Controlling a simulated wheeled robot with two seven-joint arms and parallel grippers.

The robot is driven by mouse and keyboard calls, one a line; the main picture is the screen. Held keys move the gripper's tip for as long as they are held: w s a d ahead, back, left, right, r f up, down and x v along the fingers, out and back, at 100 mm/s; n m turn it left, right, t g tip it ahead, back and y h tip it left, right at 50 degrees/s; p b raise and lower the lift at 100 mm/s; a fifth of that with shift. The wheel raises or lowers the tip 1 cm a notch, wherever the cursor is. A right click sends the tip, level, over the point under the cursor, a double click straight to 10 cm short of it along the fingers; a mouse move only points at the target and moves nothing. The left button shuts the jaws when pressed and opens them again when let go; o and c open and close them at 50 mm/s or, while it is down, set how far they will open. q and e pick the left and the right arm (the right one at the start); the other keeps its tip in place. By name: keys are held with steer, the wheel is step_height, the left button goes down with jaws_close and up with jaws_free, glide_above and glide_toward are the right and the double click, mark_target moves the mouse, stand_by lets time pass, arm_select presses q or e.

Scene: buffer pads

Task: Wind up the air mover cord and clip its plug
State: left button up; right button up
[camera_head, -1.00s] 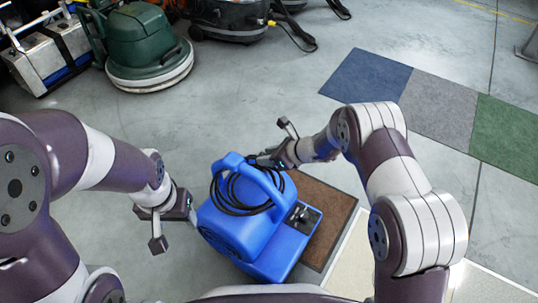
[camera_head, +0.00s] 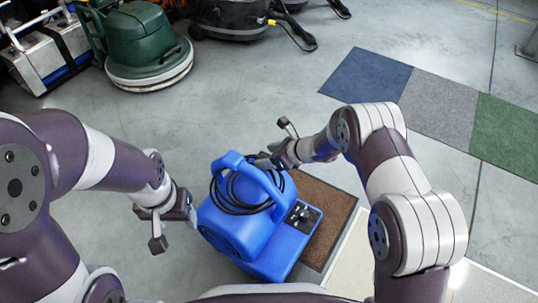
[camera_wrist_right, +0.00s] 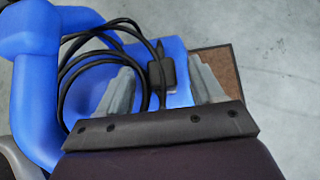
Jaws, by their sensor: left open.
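The blue air mover (camera_head: 250,240) stands upright on the floor between my arms, its handle on top. The black cord (camera_head: 228,200) hangs in loops around the handle; the loops also show in the right wrist view (camera_wrist_right: 68,82). In that view the black plug (camera_wrist_right: 160,72) is between the spread grey fingers of my right gripper (camera_wrist_right: 165,85), with gaps on both sides. In the head view my right gripper (camera_head: 266,162) is beside the handle. A clip cannot be made out. My left gripper (camera_head: 191,208) is open and empty, just left of the air mover.
A brown mat (camera_head: 325,205) lies under and right of the air mover. Blue, grey and green floor pads (camera_head: 430,105) lie at the upper right. A green floor machine (camera_head: 145,45) and a dark vacuum (camera_head: 230,18) stand at the back. The floor between is clear.

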steer(key=p+v, duration=0.7)
steer(key=v, duration=0.5)
steer(key=shift+s+d+r, duration=0.15)
steer(key=shift+d+r, duration=0.05)
